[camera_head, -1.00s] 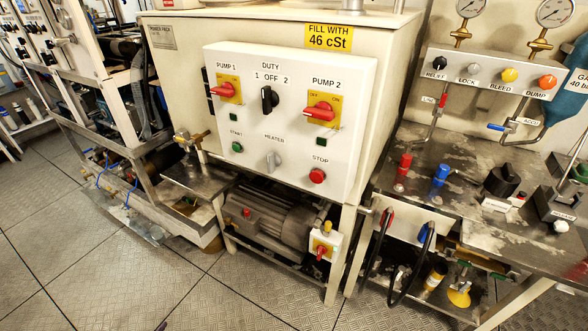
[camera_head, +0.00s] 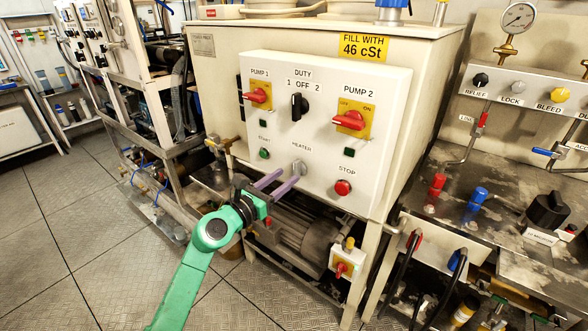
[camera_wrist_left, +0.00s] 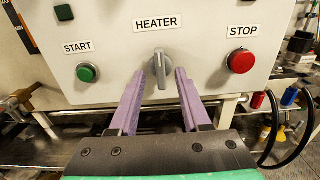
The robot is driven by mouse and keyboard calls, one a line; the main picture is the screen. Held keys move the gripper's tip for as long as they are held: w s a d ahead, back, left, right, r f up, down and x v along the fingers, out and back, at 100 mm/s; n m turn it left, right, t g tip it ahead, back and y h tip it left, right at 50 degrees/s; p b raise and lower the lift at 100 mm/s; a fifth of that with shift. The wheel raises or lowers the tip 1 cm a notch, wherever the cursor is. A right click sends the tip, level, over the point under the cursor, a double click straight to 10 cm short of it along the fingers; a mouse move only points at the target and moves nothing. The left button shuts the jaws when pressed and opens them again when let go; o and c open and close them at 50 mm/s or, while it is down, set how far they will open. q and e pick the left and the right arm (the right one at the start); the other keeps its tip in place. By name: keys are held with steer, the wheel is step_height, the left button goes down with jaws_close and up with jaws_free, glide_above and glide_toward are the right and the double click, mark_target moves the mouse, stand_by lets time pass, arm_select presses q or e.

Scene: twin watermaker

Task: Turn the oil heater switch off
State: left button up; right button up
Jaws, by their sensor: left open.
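The heater switch (camera_head: 299,168) is a grey knob low on the white control panel (camera_head: 372,100), under the HEATER label. In the left wrist view the heater switch (camera_wrist_left: 160,67) has its grip upright, between the green START button (camera_wrist_left: 87,72) and the red STOP button (camera_wrist_left: 240,61). My left gripper (camera_head: 284,181), with purple fingers, is open in front of the panel's lower part. In the left wrist view my left gripper (camera_wrist_left: 166,82) has one fingertip on each side of the knob; I cannot tell whether they touch it. My right gripper is not in view.
Red PUMP 1 (camera_head: 257,95) and PUMP 2 (camera_head: 349,120) handles and the black DUTY knob (camera_head: 299,106) stick out above. A motor (camera_head: 300,230) sits below the panel. A steel bench (camera_head: 465,215) with red and blue fittings stands to the right.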

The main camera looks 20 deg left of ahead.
mark_target(294, 171)
arm_select(q)
steer(key=x, duration=0.4)
steer(key=shift+c, duration=0.3)
jaws_close()
